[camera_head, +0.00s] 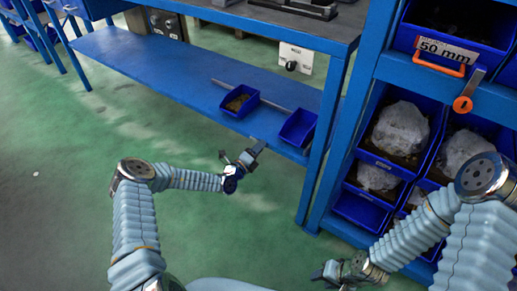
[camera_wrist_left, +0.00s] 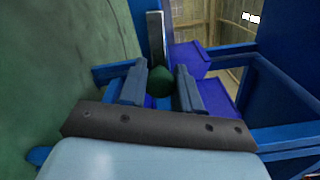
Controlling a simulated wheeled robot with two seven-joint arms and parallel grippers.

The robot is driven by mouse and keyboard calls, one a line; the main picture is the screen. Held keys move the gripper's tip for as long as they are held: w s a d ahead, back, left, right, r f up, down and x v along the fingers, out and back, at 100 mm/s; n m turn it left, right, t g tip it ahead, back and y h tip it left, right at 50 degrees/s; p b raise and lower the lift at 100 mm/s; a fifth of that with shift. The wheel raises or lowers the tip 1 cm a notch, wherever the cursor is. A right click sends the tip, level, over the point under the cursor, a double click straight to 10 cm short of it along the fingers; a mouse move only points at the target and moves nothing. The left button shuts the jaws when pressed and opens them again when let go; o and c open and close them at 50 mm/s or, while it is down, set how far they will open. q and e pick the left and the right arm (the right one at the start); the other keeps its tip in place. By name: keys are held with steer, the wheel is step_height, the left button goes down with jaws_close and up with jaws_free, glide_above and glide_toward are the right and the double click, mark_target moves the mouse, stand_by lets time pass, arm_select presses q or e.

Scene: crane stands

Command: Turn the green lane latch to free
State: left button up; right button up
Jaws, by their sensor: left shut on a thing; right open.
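The green lane latch shows in the left wrist view as a dark green knob (camera_wrist_left: 160,82) with a flat grey lever (camera_wrist_left: 155,35) rising from it. My left gripper (camera_wrist_left: 161,88) has one finger on each side of the knob and is shut on it. In the head view, my left gripper (camera_head: 243,159) is by the front edge of the low blue shelf, and the grey lever (camera_head: 258,148) sticks out past it to the upper right. The green knob is hidden there. My right gripper (camera_head: 333,273) is open and empty at the bottom, over the floor.
Two small blue bins (camera_head: 239,101) (camera_head: 298,127) sit on the low blue shelf (camera_head: 190,75), with a grey rod between. A rack at the right holds several blue bins with bagged goods and an orange latch (camera_head: 462,104). A blue post (camera_head: 322,140) stands between. The green floor at left is clear.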

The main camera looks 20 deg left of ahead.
arm_select(q)
steer(key=o, duration=1.1)
steer(key=shift+c, duration=0.2)
steer(key=v, duration=1.4)
steer(key=shift+w, duration=0.1)
